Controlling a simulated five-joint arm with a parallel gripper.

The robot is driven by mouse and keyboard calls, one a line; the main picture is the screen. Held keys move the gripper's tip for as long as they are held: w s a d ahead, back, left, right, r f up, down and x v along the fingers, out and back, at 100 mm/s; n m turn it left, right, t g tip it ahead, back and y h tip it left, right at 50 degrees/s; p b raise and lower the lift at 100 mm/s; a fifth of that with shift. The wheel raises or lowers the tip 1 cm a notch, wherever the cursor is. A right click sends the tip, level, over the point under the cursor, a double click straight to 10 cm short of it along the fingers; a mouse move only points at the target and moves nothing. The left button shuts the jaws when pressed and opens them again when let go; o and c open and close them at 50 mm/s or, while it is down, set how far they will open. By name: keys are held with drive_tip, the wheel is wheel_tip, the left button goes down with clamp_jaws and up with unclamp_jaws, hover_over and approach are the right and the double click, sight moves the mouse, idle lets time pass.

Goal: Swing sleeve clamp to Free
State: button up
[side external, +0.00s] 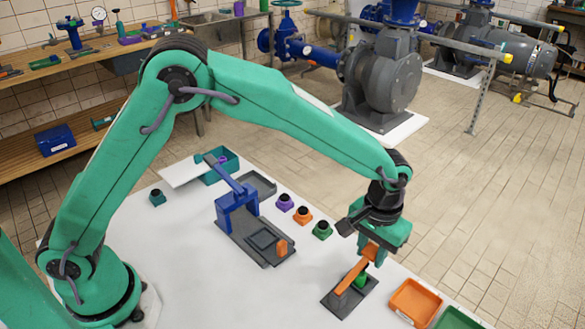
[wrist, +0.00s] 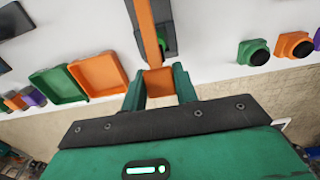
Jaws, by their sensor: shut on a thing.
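The sleeve clamp has a long orange lever (side external: 352,272) on a green post (side external: 361,279) above a flat dark base plate (side external: 338,301), at the front of the white table. My gripper (side external: 371,250) points down at the raised end of the lever. In the wrist view, my green fingers close on the orange block (wrist: 158,80) at the lever's end. The lever (wrist: 147,30) runs away from the fingers over the dark base. The green post is partly hidden by the lever. I cannot read any Free marking.
An orange tray (side external: 415,301) and a green tray (side external: 458,319) lie right of the clamp. Green (side external: 322,231), orange (side external: 302,216) and purple (side external: 285,203) pieces with black tops stand behind it. A blue fixture (side external: 237,208) on a dark plate stands to the left.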

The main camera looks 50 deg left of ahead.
drive_tip(key=shift+s+r, duration=0.8)
drive_tip(key=shift+r, duration=0.3)
drive_tip(key=shift+s+r, duration=0.2)
drive_tip(key=shift+r, duration=0.25)
idle(0.7)
drive_tip(key=shift+s+r, duration=0.5)
drive_tip(key=shift+s, duration=0.25)
drive_tip(key=shift+s+r, duration=0.45)
drive_tip(key=shift+s, duration=0.3)
idle(0.3)
drive_tip(key=o, duration=1.5)
drive_tip(key=shift+r, duration=0.1)
drive_tip(key=shift+r, duration=3.4)
